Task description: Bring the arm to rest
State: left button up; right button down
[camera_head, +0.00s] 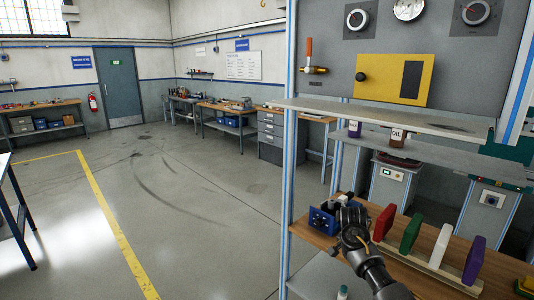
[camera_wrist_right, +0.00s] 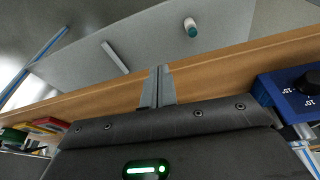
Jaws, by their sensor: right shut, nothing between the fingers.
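My right arm comes in from the bottom right of the head view, and its dark gripper (camera_head: 348,210) is over the wooden shelf (camera_head: 305,232), just beside a blue box with a dark knob (camera_head: 322,220). In the right wrist view the two grey fingers (camera_wrist_right: 160,72) are together with nothing between them, in front of the wooden shelf edge (camera_wrist_right: 225,62). The blue box (camera_wrist_right: 290,98) stands at the right of that view, apart from the fingers. My left gripper is in neither view.
Red, green (camera_head: 411,232), white (camera_head: 438,246) and purple (camera_head: 474,260) upright blocks stand in a row right of my gripper. A lower grey shelf holds a small white bottle with a green cap (camera_head: 342,292). A grey shelf (camera_head: 390,120) hangs above. Open floor (camera_head: 190,220) lies left.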

jog(key=s+a+f+n+y, duration=0.1)
jog(key=s+a+f+n, duration=0.15)
jog(key=s+f, duration=0.65)
jog(key=s+a+f+n+y, duration=0.15)
jog(key=s+f+n, duration=0.25)
jog(key=s+f, duration=0.55)
jog(key=s+r+n+t, duration=0.1)
jog(key=s+r+n, duration=0.25)
jog(key=s, duration=1.05)
jog(key=s+r+n+t, duration=0.15)
jog(key=s+r, duration=0.35)
jog(key=s, duration=0.9)
notch_tip(320, 180, down, 29)
jog(key=s+n+g+b, duration=0.1)
jog(key=s+g, duration=0.1)
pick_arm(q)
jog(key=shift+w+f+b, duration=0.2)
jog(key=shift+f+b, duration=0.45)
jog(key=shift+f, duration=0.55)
pick_arm(e)
jog(key=s+d+f, duration=0.2)
jog(key=s+f, duration=1.3)
jog(key=s, duration=0.1)
jog(key=shift+d+f+g, duration=0.2)
jog(key=shift+f+g, duration=0.15)
jog(key=shift+g, duration=0.1)
